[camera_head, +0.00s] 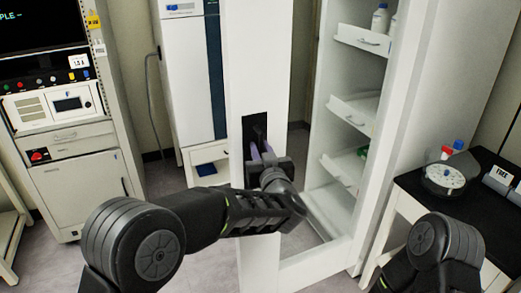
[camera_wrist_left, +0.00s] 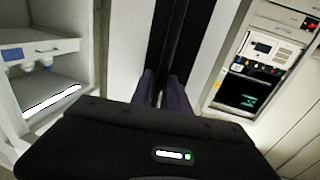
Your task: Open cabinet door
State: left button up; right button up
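The white cabinet door (camera_head: 256,55) stands open, swung away from the white cabinet (camera_head: 400,110), whose inside shows to its right. A dark recess with a black handle (camera_head: 256,127) is set in the door. My left gripper (camera_head: 262,155) is at this recess, its purple-grey fingers reaching into it. In the left wrist view the fingers (camera_wrist_left: 163,92) sit close on either side of the narrow black handle and appear shut on it. The exact contact is partly hidden. Part of my right arm shows at the lower right, but its gripper is out of view.
Pull-out shelves (camera_head: 362,40) fill the cabinet, with white bottles (camera_head: 380,18) on top. A dark-topped table (camera_head: 410,183) with a round device (camera_head: 442,178) stands at the right. An instrument rack (camera_head: 75,160) is at the left. Grey floor is free between rack and door.

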pick_arm(q)
jog(key=shift+s, duration=0.15)
jog(key=b+v, duration=0.1)
jog(key=v, duration=0.6)
jog(key=shift+s+b, duration=0.3)
jog(key=shift+b, duration=0.1)
